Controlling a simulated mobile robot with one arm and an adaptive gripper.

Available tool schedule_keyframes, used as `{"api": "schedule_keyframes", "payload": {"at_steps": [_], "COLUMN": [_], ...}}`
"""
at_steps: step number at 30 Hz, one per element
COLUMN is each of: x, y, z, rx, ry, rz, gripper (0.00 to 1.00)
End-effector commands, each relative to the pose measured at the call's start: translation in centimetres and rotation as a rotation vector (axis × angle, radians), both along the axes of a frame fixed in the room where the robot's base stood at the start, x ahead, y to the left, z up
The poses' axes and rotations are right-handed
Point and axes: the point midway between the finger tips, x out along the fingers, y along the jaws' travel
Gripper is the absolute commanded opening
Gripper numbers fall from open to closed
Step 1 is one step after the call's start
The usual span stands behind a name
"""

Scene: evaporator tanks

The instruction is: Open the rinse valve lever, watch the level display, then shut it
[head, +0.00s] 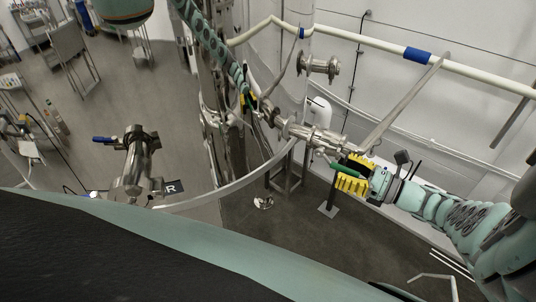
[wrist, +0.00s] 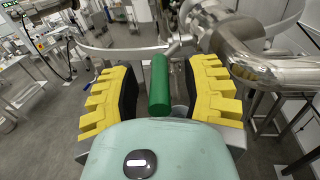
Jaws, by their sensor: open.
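A green lever handle (head: 340,168) sticks out from the steel valve and pipe assembly (head: 310,135) in the head view. My gripper (head: 352,175), with yellow ribbed fingers, is open around it. In the wrist view the green lever (wrist: 160,85) stands between the two fingers, with a visible gap on each side. A second steel valve (head: 138,160) with a blue lever (head: 104,139) stands at the left, beside a dark label "R" (head: 172,188). Which lever is the rinse one cannot be told for certain. No level display can be made out.
A thick polished pipe (wrist: 265,70) runs close by the right finger in the wrist view. A curved steel rail (head: 240,183) passes left of the valve assembly. A thin post (head: 330,195) stands below my gripper. Open grey floor (head: 90,90) lies at the left.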

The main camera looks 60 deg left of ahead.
Motion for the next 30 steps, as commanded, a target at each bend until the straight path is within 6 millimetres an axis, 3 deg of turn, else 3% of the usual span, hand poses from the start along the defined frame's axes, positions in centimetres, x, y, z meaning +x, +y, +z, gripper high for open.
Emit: {"api": "schedule_keyframes", "payload": {"at_steps": [2, 17, 30], "x": [-0.09, -0.05, 0.00], "y": [0.07, -0.01, -0.01], "z": [0.00, -0.01, -0.11], "rx": [0.000, 0.000, 0.002], "ry": [0.000, 0.000, 0.001], "rz": [0.003, 0.002, 0.000], "gripper": [0.51, 0.00, 0.00]}}
